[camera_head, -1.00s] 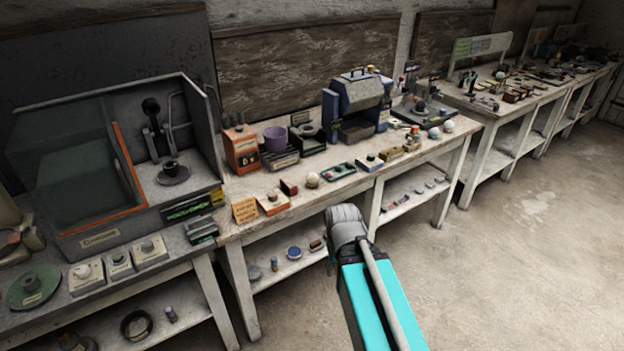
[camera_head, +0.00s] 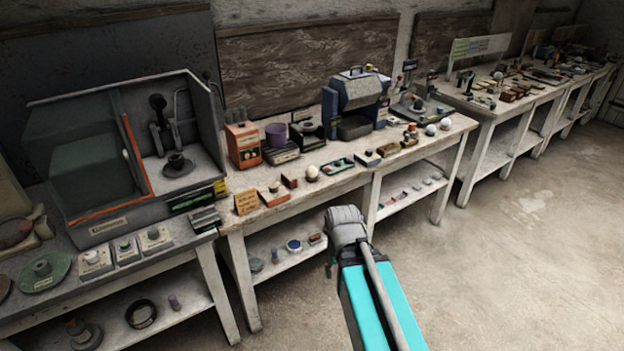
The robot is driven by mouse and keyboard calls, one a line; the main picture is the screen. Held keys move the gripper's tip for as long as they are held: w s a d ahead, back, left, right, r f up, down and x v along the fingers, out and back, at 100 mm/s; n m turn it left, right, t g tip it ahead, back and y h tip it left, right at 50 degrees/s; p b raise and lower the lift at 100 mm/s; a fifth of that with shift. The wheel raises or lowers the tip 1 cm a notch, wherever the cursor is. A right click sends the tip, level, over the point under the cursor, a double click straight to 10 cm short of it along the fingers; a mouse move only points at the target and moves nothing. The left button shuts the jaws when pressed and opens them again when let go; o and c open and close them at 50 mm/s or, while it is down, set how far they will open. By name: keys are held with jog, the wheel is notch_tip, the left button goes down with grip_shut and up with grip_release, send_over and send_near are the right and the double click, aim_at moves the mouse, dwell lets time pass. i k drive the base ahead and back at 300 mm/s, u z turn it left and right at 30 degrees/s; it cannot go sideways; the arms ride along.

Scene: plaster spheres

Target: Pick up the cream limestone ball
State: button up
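A small pale, cream-looking ball (camera_head: 312,173) sits on the front part of the middle workbench (camera_head: 236,226), between a small red block and a green tray. Two more pale balls, a left one (camera_head: 430,130) and a right one (camera_head: 445,123), lie at the right end of the same bench and look greyer. At this size I cannot be certain which is limestone. My arm, with a teal link and grey joint, shows at the lower middle, in front of the bench and apart from the balls. My gripper's fingers are not visible.
A glass-fronted enclosure (camera_head: 108,225) stands on the left bench. An orange box (camera_head: 242,146), purple pot (camera_head: 276,136) and blue-grey machine (camera_head: 356,104) stand behind the cream-looking ball. Small items fill the lower shelves. The concrete floor (camera_head: 520,260) at right is clear.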

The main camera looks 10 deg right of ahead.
aim_at(311, 173)
jog(key=k, duration=1.15)
jog(key=z, duration=0.35)
jog(key=i, duration=2.05)
jog(key=u, duration=0.55)
